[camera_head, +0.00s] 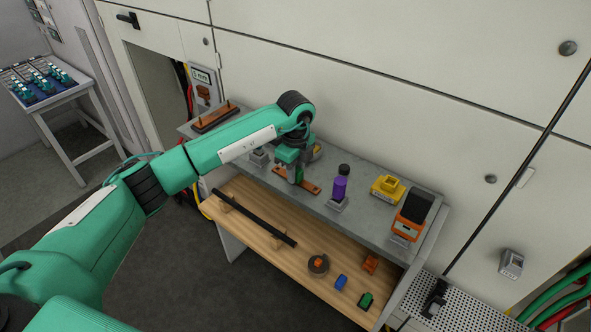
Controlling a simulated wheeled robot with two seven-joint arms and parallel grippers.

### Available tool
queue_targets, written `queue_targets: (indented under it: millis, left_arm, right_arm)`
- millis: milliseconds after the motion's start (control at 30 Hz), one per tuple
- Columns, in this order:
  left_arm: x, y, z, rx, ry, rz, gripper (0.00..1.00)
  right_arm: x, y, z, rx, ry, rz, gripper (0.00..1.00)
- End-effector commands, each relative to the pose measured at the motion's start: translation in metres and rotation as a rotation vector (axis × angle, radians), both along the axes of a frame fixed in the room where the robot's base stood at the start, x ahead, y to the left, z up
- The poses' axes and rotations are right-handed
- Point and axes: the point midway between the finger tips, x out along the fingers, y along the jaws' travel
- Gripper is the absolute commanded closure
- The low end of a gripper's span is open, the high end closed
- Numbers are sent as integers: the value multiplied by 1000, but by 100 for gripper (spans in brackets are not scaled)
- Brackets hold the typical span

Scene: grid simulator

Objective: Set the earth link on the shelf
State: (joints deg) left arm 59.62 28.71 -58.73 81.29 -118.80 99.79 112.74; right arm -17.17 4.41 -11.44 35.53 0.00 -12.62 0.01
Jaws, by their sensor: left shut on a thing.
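My left gripper (292,172) reaches over the grey upper surface (362,212) of a bench and points down. It is shut on a flat orange-brown bar (311,187), which I take to be the earth link. The bar's ends stick out on both sides of the fingers and its middle is hidden. It is low over the grey surface; I cannot tell whether it touches. A wooden shelf (262,221) lies lower and in front of the grey surface. My right gripper is not in view.
On the grey surface stand a purple bottle-like item (340,188), a yellow block (387,188), an orange-and-black device (411,214) and a brown pegged bar (214,118). The wooden shelf holds a black rod (254,217), a round item (318,264) and small blue (341,282) and green (365,300) pieces.

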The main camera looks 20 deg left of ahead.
Motion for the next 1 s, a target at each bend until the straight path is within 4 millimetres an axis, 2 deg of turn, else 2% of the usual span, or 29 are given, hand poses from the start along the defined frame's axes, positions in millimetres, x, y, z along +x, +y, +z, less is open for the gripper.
queue_targets:
  millis: [33,67,167,533,567,667,1000]
  left_arm:
    - [0,0,-3,0,-1,0,100]
    - [0,0,-3,0,0,0,75]
    - [0,0,-2,0,0,0,55]
    - [0,0,3,0,0,0,55]
    - [1,0,4,-1,-2,0,55]
    - [1,0,17,-1,-4,-1,55]
    - [1,0,89,-2,-5,0,55]
  right_arm:
    - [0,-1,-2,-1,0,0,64]
    - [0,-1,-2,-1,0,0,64]
    - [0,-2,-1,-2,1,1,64]
    - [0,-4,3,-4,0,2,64]
    - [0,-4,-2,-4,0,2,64]
    - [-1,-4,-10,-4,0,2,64]
    - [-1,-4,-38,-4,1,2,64]
